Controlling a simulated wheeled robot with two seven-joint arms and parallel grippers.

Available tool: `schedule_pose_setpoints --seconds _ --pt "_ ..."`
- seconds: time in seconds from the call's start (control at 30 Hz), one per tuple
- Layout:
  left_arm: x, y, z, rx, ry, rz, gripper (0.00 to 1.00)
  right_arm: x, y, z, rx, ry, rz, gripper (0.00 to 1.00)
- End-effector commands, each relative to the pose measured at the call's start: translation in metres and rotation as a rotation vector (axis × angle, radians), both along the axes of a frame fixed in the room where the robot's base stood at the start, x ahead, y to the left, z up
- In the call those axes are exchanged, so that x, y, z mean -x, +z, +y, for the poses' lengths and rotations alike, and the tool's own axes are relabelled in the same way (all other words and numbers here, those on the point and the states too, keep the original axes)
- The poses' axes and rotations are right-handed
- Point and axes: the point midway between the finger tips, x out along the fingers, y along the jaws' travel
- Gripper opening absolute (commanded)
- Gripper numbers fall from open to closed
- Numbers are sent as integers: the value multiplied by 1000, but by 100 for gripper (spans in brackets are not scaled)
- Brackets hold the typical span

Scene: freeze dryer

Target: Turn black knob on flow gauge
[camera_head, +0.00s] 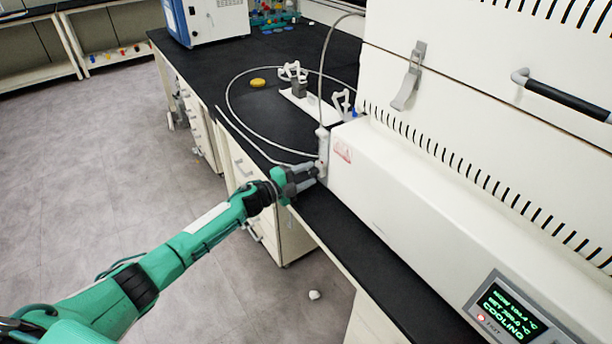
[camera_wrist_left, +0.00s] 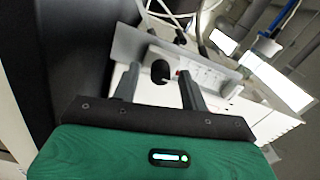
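In the left wrist view, the gauge is a grey plate (camera_wrist_left: 207,66) with a round black knob (camera_wrist_left: 160,71). The knob shows between the two spread fingers of my left gripper (camera_wrist_left: 159,80). Whether a finger touches it cannot be told. The knob is hidden in the head view. My right gripper is not in view.
The white dryer (camera_head: 400,190) stands right of the gauge, with a display (camera_head: 507,312) reading COOLING. A thin grey tube (camera_head: 229,95) loops over the black bench. The floor on the left is mostly clear.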

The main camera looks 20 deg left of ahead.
Motion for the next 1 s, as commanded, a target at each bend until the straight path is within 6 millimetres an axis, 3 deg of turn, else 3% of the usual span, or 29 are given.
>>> schedule_pose_setpoints --seconds 0.33,0.7,1.0 --pt "13 -1 11 -2 1 0 44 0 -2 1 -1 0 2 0" --pt "77 -3 60 -3 0 2 44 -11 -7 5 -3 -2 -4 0" --pt "106 -1 83 -1 1 1 44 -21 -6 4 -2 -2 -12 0"
